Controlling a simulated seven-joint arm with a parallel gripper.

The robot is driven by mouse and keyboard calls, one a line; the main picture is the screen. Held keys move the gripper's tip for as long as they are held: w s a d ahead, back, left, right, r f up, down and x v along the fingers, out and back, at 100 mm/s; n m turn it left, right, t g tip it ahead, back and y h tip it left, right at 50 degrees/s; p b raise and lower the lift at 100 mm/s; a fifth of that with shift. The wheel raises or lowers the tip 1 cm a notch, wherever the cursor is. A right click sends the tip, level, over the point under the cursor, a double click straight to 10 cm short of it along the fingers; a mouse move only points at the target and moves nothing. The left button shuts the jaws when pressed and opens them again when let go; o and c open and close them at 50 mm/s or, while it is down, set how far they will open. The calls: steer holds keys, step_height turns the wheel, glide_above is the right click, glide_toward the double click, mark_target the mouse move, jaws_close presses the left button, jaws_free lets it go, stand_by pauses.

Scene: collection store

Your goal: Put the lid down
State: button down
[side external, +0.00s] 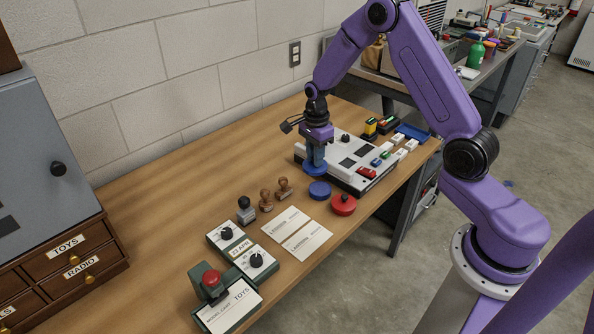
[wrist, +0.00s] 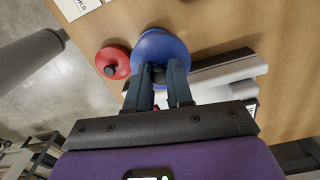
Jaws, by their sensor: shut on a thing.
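My gripper (side external: 316,160) is shut on a round blue lid (side external: 313,170), pointing down beside the pale console. In the wrist view the two fingers (wrist: 161,72) close on a dark knob in the middle of the lid (wrist: 163,46). I cannot tell whether the lid touches the table or hangs just above it.
The pale console (side external: 352,173) with coloured blocks stands right beside the lid. White cards (side external: 285,221), wooden stamps (side external: 284,187) and green-framed dial boxes (side external: 228,236) lie nearer. A blue tray (side external: 412,132) is at the far right. Bare wood (side external: 200,185) lies to the left.

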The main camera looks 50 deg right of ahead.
glide_above(297, 179)
step_height(297, 179, down, 7)
steer(key=shift+s+f, duration=0.1)
steer(key=shift+f, duration=1.65)
steer(key=shift+f, duration=0.1)
steer(key=c, duration=1)
jaws_free()
